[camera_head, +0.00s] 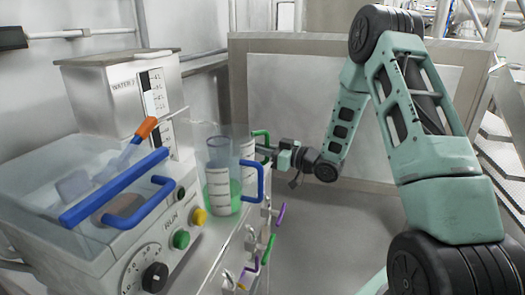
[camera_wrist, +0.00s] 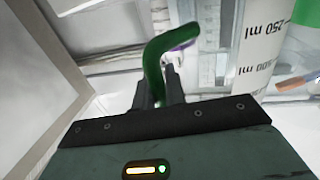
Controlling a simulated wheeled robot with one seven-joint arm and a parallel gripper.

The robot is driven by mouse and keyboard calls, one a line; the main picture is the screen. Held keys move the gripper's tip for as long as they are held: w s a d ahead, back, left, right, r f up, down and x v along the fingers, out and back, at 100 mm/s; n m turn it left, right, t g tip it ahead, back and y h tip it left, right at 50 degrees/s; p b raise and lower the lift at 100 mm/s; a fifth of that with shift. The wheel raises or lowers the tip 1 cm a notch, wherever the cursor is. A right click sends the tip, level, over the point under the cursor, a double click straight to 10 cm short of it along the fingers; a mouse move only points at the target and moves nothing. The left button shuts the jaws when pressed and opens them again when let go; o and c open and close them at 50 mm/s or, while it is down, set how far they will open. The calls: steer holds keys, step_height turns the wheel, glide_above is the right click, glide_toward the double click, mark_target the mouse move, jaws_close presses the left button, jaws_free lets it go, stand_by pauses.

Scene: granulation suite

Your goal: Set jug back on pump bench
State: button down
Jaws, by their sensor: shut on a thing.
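My gripper (camera_head: 266,150) is shut on a green handle (camera_head: 261,137) at the right side of the bench. In the wrist view the green handle (camera_wrist: 155,62) rises between my two fingers (camera_wrist: 160,88). The handle seems to belong to a clear jug with a white scale strip (camera_head: 248,150), mostly hidden behind another jug. That nearer clear jug (camera_head: 217,165) has a blue handle and green liquid in its lower part. A scale strip marked 250 ml (camera_wrist: 257,50) shows at the right in the wrist view. I cannot tell whether the gripped jug touches the bench.
The pump bench (camera_head: 225,245) carries a clear-lidded unit with a blue bar (camera_head: 115,187), an orange-handled tool (camera_head: 140,135), and green and yellow buttons. A box labelled WATER (camera_head: 118,95) stands behind. Coloured hooks (camera_head: 270,247) line the bench's right side. A grey panel (camera_head: 340,90) stands behind my arm.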

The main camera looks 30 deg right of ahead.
steer(key=shift+f, duration=0.1)
steer(key=c, duration=1.5)
jaws_free()
steer(key=shift+o, duration=0.2)
steer(key=v, duration=1.2)
steer(key=shift+b, duration=0.35)
